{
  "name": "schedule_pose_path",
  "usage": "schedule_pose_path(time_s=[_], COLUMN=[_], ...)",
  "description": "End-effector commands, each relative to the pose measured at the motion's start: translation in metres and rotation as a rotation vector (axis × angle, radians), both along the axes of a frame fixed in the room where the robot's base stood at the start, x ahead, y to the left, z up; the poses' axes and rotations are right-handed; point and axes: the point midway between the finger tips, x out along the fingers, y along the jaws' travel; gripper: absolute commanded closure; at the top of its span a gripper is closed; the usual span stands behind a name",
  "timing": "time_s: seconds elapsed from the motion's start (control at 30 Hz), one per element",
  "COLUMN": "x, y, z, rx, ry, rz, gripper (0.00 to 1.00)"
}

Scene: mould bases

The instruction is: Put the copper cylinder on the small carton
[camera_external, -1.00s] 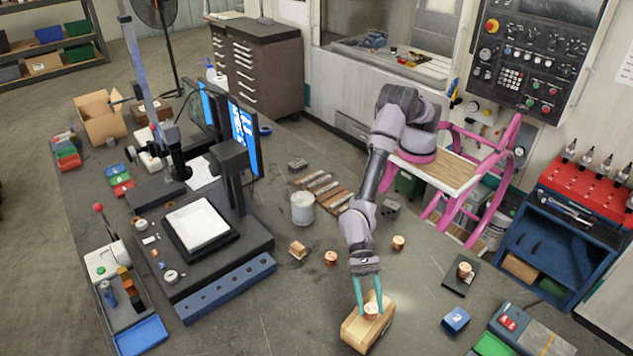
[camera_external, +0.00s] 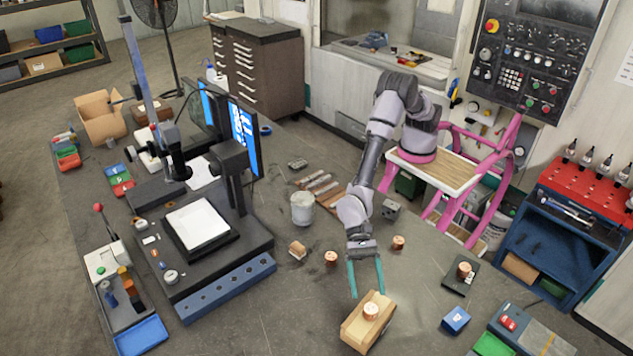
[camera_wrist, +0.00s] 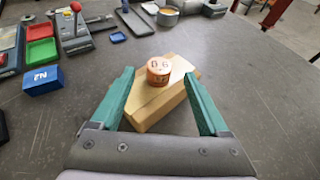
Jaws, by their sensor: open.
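A copper cylinder (camera_external: 371,310) stands upright on top of the small carton (camera_external: 354,333), a tan box near the front of the table. In the wrist view the cylinder (camera_wrist: 158,71) shows dark markings and rests on the carton (camera_wrist: 150,104), toward its far part. My gripper (camera_external: 368,295) is open and empty, with its teal fingers above and behind the carton. In the wrist view the fingertips (camera_wrist: 158,72) are spread to either side of the cylinder, apart from it.
Other copper cylinders stand on the table, one (camera_external: 331,258) left of my gripper, one (camera_external: 398,243) behind it and one (camera_external: 464,271) on a dark plate. A blue block (camera_external: 455,319) lies to the right. A white pot (camera_external: 303,208) stands farther back.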

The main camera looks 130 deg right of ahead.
Motion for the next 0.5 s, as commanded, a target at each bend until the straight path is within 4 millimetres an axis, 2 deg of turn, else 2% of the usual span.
schedule_pose_path(time_s=[0.03, 0.2, 0.5], x=[-0.006, -0.024, -0.038], y=[-0.011, -0.037, -0.057], z=[0.005, 0.018, 0.028], rx=[-0.001, 0.0, 0.0], ry=[0.0, -0.001, 0.0], rz=[-0.003, -0.002, 0.0], gripper=[0.21, 0.21, 0.21])
